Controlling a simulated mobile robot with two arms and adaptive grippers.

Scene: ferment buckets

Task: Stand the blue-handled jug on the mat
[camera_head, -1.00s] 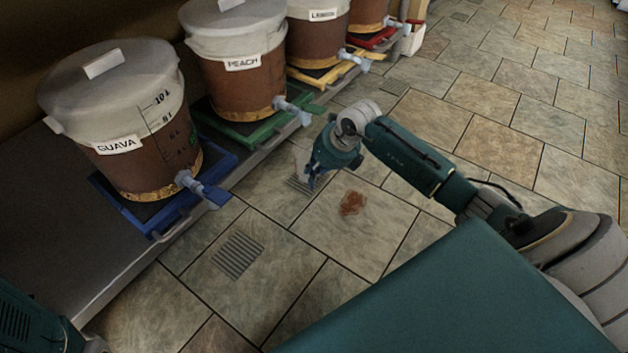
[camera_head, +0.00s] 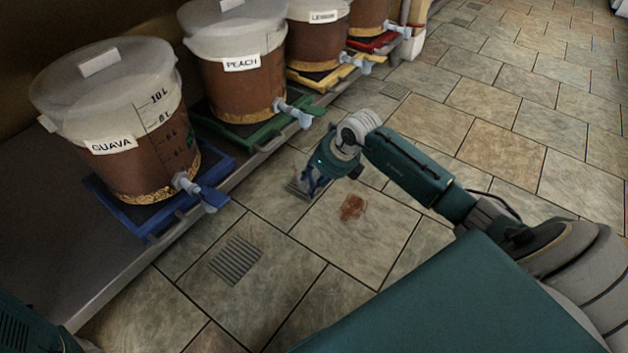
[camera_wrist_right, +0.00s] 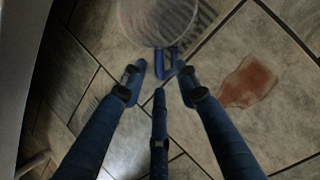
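The clear jug (camera_wrist_right: 156,22) is on the tiled floor at the top of the right wrist view, partly cut off by the frame edge. Its blue handle (camera_wrist_right: 168,62) points toward my right gripper (camera_wrist_right: 161,74). The gripper's fingers are spread, with the handle near and between their tips; I cannot tell whether they touch it. In the head view my right gripper (camera_head: 312,185) is low over the floor and largely hides the jug. My left gripper is out of view. I cannot make out a separate mat on the floor.
Several buckets stand on coloured trays on a low ledge, including the guava bucket (camera_head: 130,160) and the peach bucket (camera_head: 240,95). Their taps (camera_head: 195,188) stick out over the floor. A red-brown stain (camera_head: 352,206) and a floor grate (camera_head: 237,258) lie nearby. The floor at right is clear.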

